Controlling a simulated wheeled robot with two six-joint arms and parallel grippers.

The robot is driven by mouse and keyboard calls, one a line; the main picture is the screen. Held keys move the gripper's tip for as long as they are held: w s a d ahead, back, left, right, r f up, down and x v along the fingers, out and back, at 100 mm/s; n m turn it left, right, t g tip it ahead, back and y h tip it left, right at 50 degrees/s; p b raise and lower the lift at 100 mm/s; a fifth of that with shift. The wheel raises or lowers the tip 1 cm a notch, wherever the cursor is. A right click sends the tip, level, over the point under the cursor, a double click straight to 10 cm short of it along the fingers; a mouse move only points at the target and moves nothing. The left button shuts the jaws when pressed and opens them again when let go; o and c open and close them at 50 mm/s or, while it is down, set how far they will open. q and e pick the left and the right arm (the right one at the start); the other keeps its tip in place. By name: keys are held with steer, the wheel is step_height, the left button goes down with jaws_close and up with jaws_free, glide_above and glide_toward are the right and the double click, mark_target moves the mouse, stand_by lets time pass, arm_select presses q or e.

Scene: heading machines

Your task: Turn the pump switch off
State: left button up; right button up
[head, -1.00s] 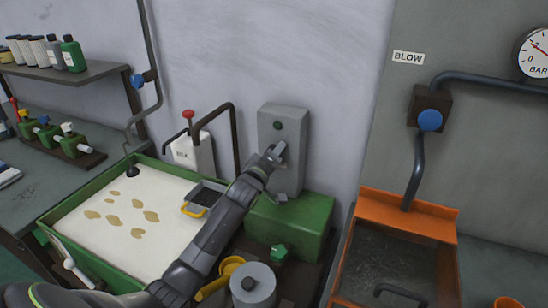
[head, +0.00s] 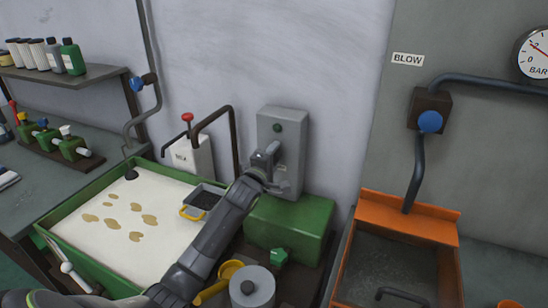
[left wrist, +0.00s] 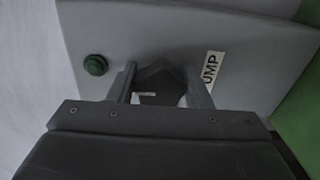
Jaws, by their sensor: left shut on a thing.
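The pump box (head: 292,124) is a grey box on the wall behind a green block, with a small dark green lamp (head: 277,127) near its top. The box face (left wrist: 245,45) fills much of the left wrist view, with the lamp (left wrist: 95,65) at left and a label reading "UMP" (left wrist: 211,70) at right, partly covered. My left gripper (head: 271,166) is at the front of the box. Its two fingers (left wrist: 164,86) stand either side of a dark switch part (left wrist: 160,76) and are shut on it. The switch's position is mostly hidden. My right gripper is not in view.
The green block (head: 300,228) sits below the box. A green-rimmed tray (head: 110,180) of pale liquid is at left. A grey cylinder (head: 258,284) and yellow scoop stand below my arm. An orange-rimmed tank (head: 445,230) is at right.

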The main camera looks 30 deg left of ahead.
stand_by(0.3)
arm_select(q)
steer(key=o, duration=1)
steer(key=shift+s, duration=0.1)
steer(key=s+b, duration=0.2)
steer(key=s, duration=1.5)
steer(key=shift+s+d, duration=0.15)
steer(key=shift+d, duration=0.3)
steer(key=shift+f, duration=0.1)
